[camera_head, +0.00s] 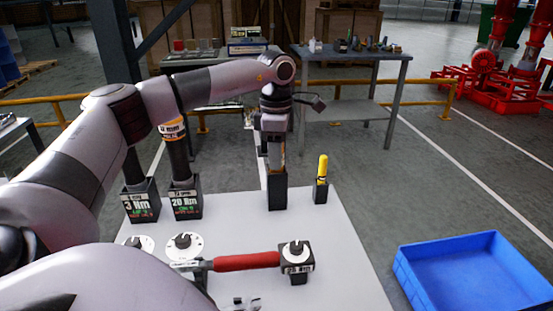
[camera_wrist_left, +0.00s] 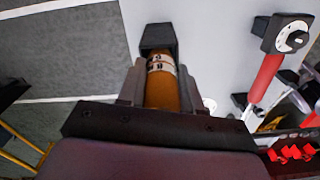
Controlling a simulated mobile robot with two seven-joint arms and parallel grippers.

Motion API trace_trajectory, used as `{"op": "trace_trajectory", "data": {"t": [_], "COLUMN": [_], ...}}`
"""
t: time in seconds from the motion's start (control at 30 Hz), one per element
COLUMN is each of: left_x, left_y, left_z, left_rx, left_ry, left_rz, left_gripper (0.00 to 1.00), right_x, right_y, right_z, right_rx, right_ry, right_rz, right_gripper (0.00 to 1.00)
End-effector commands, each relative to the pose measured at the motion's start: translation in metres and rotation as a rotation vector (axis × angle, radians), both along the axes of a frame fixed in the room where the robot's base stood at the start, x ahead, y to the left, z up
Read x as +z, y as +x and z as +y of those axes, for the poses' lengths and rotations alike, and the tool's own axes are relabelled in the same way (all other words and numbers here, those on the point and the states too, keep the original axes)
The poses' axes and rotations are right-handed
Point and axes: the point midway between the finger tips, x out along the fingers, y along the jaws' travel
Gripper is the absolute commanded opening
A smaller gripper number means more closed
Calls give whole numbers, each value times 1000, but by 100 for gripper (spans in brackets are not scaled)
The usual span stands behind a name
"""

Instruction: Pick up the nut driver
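The nut driver, with an orange handle and a white label band, shows in the wrist view (camera_wrist_left: 162,90). It stands upright in a black box-shaped holder (camera_head: 277,192) on the white table; this holder also shows in the wrist view (camera_wrist_left: 158,38). My left gripper (camera_head: 276,158) points down over the holder. Its two fingers lie close against both sides of the handle, and it looks shut on it. The tip of the tool is hidden in the holder.
A yellow-handled tool (camera_head: 322,168) stands in a holder close to the right. Two torque-labelled holders (camera_head: 185,200) with tools stand left. A red-handled tool (camera_head: 247,261) lies nearer on the white table (camera_head: 345,270). A blue crate (camera_head: 470,270) is at right.

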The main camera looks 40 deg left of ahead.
Motion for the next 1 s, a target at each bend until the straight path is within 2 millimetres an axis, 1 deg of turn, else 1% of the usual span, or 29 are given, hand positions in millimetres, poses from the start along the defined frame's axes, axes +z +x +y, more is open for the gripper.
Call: {"op": "trace_trajectory", "data": {"t": [0.37, 0.47, 0.57, 0.77, 1.0], "left_x": [4, 11, 23, 62, 120], "left_y": [1, 1, 1, 1, 1], "left_z": [0, 0, 0, -1, -1], "left_rx": [0, 0, 0, 0, -2], "left_ry": [0, -1, -1, -2, -2], "left_rz": [-3, -5, -4, -6, -5], "left_gripper": [0, 0, 0, 0, 0], "right_x": [1, 2, 3, 6, 11], "right_y": [0, 0, 0, 0, -1], "right_z": [2, 2, 2, 2, 0], "right_rx": [-6, -5, -5, -4, -1], "right_ry": [8, 8, 8, 6, -2], "right_rz": [-1, -1, -2, -4, -4], "right_gripper": [43, 43, 43, 43, 43]}}
